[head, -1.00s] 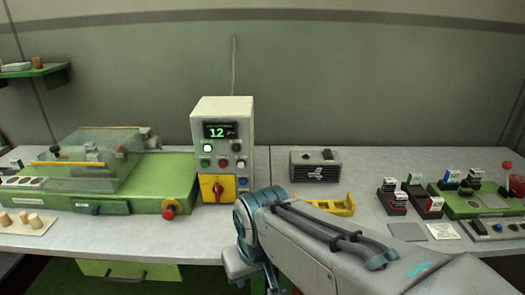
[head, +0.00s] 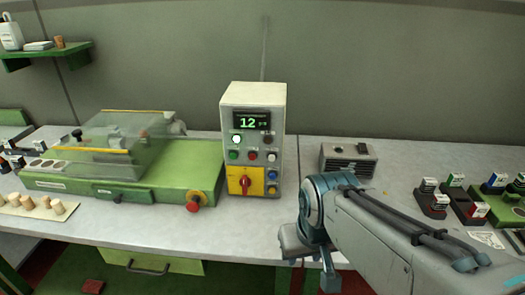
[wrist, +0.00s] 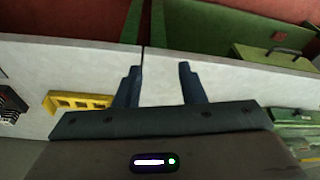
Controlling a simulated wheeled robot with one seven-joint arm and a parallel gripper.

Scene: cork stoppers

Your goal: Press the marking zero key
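No key can be read as the marking zero key; button labels are too small. A cream control box (head: 252,150) stands on the bench in the head view. It has a green display (head: 251,121) reading 12, several round buttons, and a red rotary switch on a yellow plate (head: 245,181). My gripper shows in the wrist view (wrist: 157,72) with its two dark fingers apart and nothing between them. It points down over the bench's front edge, touching nothing. In the head view my arm hides part of the bench right of the control box.
A green machine (head: 140,165) with a clear cover and a red stop knob (head: 193,203) stands left of the box. A grey vented unit (head: 347,158) stands right. Stamps (head: 432,200) sit far right. A yellow holder (wrist: 82,102) shows in the wrist view.

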